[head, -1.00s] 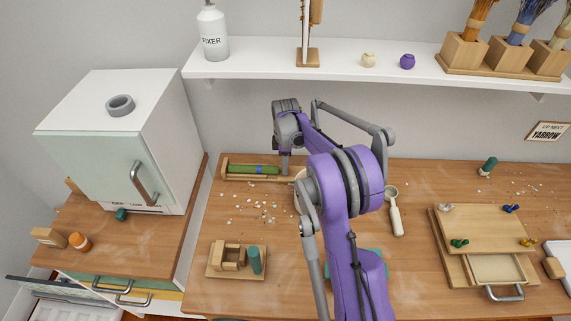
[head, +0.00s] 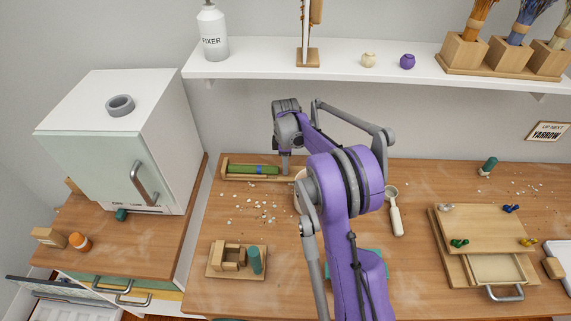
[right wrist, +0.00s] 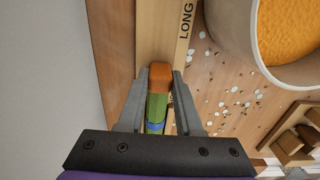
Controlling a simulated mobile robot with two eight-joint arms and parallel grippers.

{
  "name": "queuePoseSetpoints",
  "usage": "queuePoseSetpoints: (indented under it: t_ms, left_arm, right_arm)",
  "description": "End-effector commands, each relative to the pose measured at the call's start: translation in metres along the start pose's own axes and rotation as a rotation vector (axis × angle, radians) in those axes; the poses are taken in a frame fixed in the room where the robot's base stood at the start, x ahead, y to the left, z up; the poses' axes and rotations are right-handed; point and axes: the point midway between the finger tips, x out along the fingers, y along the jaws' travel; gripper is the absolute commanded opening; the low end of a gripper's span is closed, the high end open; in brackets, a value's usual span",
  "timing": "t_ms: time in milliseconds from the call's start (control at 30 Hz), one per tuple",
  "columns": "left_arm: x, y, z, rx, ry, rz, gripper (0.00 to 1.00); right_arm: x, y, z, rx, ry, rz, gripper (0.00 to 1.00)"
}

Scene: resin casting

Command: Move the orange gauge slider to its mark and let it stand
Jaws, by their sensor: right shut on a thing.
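The gauge (head: 240,178) is a long wooden rail at the back of the bench, with green and blue bands in its channel. Its wooden side carries the word LONG (right wrist: 187,22) in the right wrist view. The orange slider (right wrist: 158,80) sits in the channel at the end of the green band (right wrist: 157,106), with a blue band (right wrist: 155,127) beyond it. My right gripper (right wrist: 160,73) is shut on the slider, one finger on each side. In the head view the right gripper (head: 285,169) stands over the rail's right part and the slider is hidden. My left gripper is out of view.
A pale bowl of orange material (right wrist: 270,35) stands close beside the rail. White crumbs (head: 250,212) lie in front of it. A wooden tray with blocks (head: 225,273) is nearer the front. A white scoop (head: 396,215) lies to the right. The wall is close behind the rail.

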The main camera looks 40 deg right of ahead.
Motion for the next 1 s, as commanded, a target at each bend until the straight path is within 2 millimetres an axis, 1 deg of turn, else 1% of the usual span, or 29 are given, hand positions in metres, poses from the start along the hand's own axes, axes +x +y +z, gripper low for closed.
queuePoseSetpoints:
  t_ms: [467, 567, 700, 800, 900, 1000]
  left_arm:
    - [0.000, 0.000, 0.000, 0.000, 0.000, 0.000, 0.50]
    - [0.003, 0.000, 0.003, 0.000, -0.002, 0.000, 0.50]
    - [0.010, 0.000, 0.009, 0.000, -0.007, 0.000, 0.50]
    - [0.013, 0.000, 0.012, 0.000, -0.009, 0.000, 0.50]
    - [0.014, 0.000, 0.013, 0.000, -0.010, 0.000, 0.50]
    - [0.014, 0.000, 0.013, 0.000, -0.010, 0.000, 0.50]
  right_arm:
    - [0.000, 0.000, 0.001, 0.001, 0.000, 0.001, 0.00]
    - [0.001, 0.001, 0.013, 0.005, -0.001, 0.001, 0.00]
    - [0.002, 0.000, 0.044, 0.006, -0.001, 0.001, 0.00]
    - [0.001, 0.001, 0.062, 0.004, -0.001, 0.001, 0.00]
    - [0.001, 0.001, 0.071, 0.003, -0.001, 0.001, 0.00]
    - [0.000, 0.000, 0.073, 0.001, -0.002, 0.001, 0.00]
